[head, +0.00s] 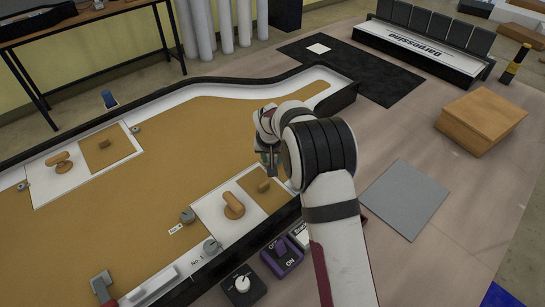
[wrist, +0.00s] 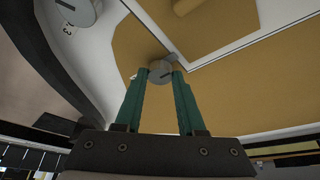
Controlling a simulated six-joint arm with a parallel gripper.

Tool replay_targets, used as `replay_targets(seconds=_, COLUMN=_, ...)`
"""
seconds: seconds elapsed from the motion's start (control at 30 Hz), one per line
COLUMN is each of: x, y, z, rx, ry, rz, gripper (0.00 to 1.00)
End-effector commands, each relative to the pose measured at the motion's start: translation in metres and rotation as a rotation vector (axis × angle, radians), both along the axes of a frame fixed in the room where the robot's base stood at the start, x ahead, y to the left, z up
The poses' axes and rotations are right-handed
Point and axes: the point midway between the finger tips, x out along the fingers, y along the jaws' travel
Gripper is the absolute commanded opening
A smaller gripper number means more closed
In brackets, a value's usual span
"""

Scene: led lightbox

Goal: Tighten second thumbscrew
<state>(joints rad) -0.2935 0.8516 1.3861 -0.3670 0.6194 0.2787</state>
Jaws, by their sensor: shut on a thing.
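My gripper (wrist: 160,85) has two green fingers and is shut on a small grey thumbscrew (wrist: 160,70) with a dark slot. The thumbscrew sits by the corner of a white-edged panel. In the head view my gripper (head: 268,162) points down at the far right corner of the near panel (head: 207,212); the held thumbscrew is hidden there. A larger grey knob (wrist: 78,11) with a slot shows at the top left in the wrist view. Grey thumbscrews also sit at the near panel's left side (head: 187,215) and at its near edge (head: 212,247).
The panel bears a tan handle (head: 234,206) and a small tan block (head: 264,186). A second similar panel (head: 80,165) lies at the left. The tan middle is clear.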

Motion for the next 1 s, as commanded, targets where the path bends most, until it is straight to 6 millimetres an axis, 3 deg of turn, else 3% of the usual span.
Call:
replay_targets(seconds=0.17, x=0.0, y=0.0, z=0.0, rx=0.001, ry=0.0, rz=0.0, gripper=0.0)
replay_targets(seconds=0.2, x=0.0, y=0.0, z=0.001, rx=0.001, ry=0.0, rz=0.0, gripper=0.4)
replay_targets(seconds=0.37, x=0.0, y=0.0, z=0.0, rx=0.001, ry=0.0, rz=0.001, gripper=0.69)
replay_targets(seconds=0.73, x=-0.003, y=0.0, z=0.009, rx=0.001, ry=-0.001, rz=0.002, gripper=0.69)
replay_targets(seconds=0.87, x=-0.014, y=0.0, z=0.038, rx=0.002, ry=-0.004, rz=0.002, gripper=0.69)
replay_targets(seconds=1.0, x=-0.033, y=0.0, z=0.082, rx=0.002, ry=-0.005, rz=0.002, gripper=0.69)
